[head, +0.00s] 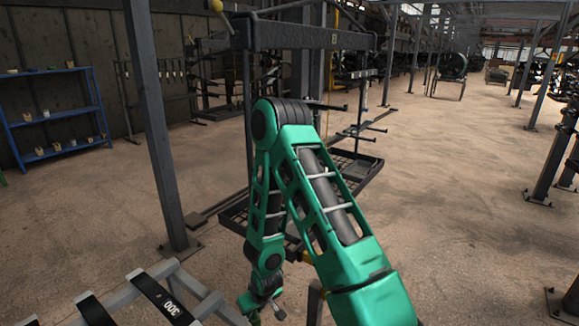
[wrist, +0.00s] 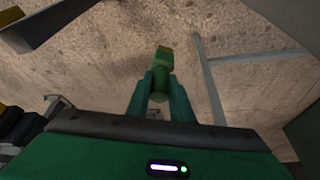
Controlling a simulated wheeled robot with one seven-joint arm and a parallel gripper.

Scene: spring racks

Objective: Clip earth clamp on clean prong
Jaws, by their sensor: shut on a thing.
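My gripper shows low in the head view (head: 262,303), partly cut off by the lower edge. In the wrist view my gripper (wrist: 160,82) has its two green fingers shut on a small green and yellowish piece, seemingly the earth clamp (wrist: 164,58), with sandy floor behind it. A dark steel rack (head: 300,36) stands behind my arm in the head view. Dark prongs (head: 327,106) stick out to the right from it, with more lower down (head: 368,128). I cannot tell which prong is clean. My arm hides part of the rack.
A dark mesh tray (head: 365,178) lies at the rack's foot. A grey post (head: 155,120) stands left of it. A frame with black strips, one marked 300 (head: 160,298), is at the lower left. A blue shelf (head: 58,112) stands far left.

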